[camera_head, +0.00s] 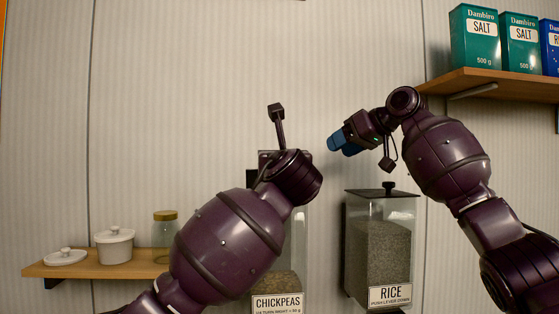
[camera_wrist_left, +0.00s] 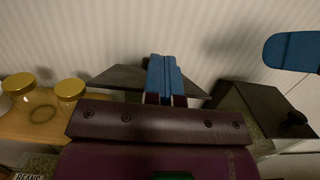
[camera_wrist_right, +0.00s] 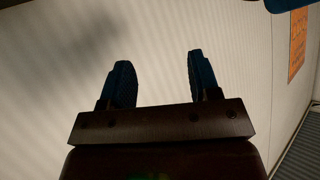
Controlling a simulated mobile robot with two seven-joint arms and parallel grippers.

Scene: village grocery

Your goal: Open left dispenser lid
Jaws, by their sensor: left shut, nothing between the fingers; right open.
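The left dispenser is a clear bin (camera_head: 280,285) labelled CHICKPEAS, mostly hidden behind my left arm in the head view. Its dark lid (camera_wrist_left: 118,76) shows in the left wrist view, partly covered by my fingers; I cannot tell whether it is raised. My left gripper (camera_wrist_left: 164,66) is shut and empty, its blue fingertips in front of or over that lid; contact is unclear. The head view hides these fingers. My right gripper (camera_head: 342,142) is open and empty, above and left of the rice dispenser (camera_head: 378,250); the right wrist view shows its fingers (camera_wrist_right: 162,75) apart.
The rice dispenser's lid (camera_head: 370,193) has a black knob and looks closed. Salt boxes (camera_head: 475,40) stand on an upper shelf (camera_head: 500,84) at right. The wall above the dispensers is bare.

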